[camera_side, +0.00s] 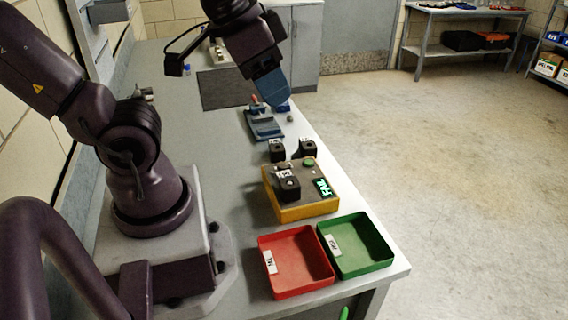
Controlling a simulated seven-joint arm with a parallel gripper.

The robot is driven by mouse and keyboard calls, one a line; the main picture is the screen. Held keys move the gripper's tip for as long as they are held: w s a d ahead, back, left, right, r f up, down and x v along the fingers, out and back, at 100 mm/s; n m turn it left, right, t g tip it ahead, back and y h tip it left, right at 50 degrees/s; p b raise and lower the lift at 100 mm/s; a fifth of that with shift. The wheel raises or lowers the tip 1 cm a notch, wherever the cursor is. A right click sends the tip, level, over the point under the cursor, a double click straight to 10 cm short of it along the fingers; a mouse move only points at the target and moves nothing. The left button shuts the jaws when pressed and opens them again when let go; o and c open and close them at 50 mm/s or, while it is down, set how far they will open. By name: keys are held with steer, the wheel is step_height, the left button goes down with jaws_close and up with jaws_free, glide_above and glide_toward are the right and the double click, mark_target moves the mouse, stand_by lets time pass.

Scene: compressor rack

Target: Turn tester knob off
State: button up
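The tester (300,208) is a yellow box with a grey top, standing on the bench near its right edge. Its display (323,188) reads "FAIL" in light letters. A round green button or knob (309,162) is at the back right of its top, and a small pale part (283,166) is at the back left. I cannot tell which is the knob or how it is set. A black block (288,187) with a white label sits on the tester. My gripper (277,103), blue at its end, is beyond the tester, above the bench and apart from the tester. Its fingertips are not clear.
Two black blocks (308,149) stand just behind the tester. A blue-grey fixture (265,127) with small red and blue parts is below my gripper. A red tray (302,284) and a green tray (377,262) lie in front, both empty.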

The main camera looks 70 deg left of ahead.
steer(key=shift+o, duration=0.9)
steer(key=w+a+f+n+g+h, duration=0.1)
steer(key=w+a+f+n+g, duration=0.1)
steer(key=f, duration=0.4)
steer(key=shift+w+a+n+g, duration=0.3)
steer(key=shift+w+g, duration=0.2)
steer(key=shift+g, duration=0.2)
steer(key=n+g+y, duration=0.1)
steer(key=n+g, duration=0.1)
steer(key=n, duration=1)
glide_above(284, 165)
step_height(284, 165, down, 11)
step_height(284, 165, down, 12)
steer(key=shift+f, duration=0.1)
steer(key=c, duration=0.9)
